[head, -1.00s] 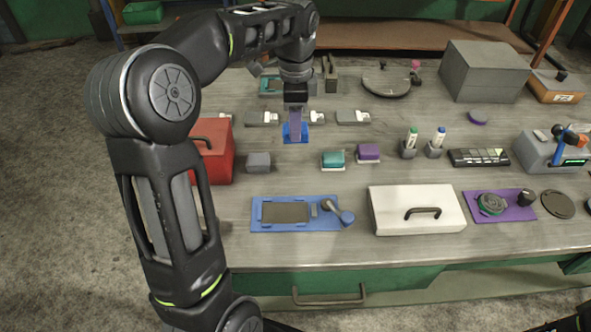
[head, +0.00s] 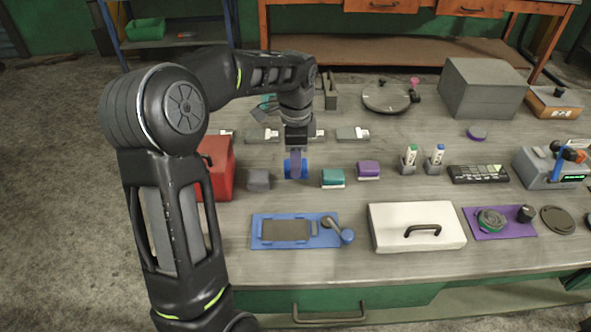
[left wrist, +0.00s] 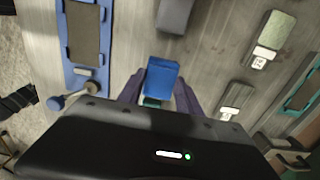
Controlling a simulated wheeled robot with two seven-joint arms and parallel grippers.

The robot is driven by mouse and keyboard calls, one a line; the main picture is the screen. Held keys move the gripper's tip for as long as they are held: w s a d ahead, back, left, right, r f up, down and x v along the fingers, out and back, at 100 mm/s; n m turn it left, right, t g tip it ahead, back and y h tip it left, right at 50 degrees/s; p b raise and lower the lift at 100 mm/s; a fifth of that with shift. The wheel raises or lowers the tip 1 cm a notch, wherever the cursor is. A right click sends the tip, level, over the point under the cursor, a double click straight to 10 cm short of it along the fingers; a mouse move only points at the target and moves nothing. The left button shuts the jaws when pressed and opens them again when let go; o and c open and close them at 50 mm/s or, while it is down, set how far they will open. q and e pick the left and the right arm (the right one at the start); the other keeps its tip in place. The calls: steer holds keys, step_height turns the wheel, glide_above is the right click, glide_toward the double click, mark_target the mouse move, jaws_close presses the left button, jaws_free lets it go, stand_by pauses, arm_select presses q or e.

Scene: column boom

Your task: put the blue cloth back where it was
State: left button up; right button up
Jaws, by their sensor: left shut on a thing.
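My left gripper (head: 296,172) points down over the workbench, in the gap between a grey block (head: 258,180) and a teal block with a pale base (head: 333,178). It is shut on the blue cloth (left wrist: 162,78), which looks like a compact folded block. In the left wrist view the cloth sits between the two purple-grey fingers. In the head view the fingers cover its middle and blue shows on both sides. I cannot tell whether its underside touches the bench. My right gripper is not in view.
A red box (head: 217,168) stands left of the grey block. A purple block (head: 368,170) is right of the teal one. Nearer are a blue tray (head: 262,240) and a white lidded box (head: 416,216). Bare bench lies between these two rows.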

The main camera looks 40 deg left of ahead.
arm_select(q)
steer(key=shift+f, duration=1.85)
steer(key=shift+f, duration=0.25)
steer(key=o, duration=1.3)
steer(key=shift+r, duration=0.1)
step_height(320, 180, up, 12)
steer(key=shift+r, duration=0.2)
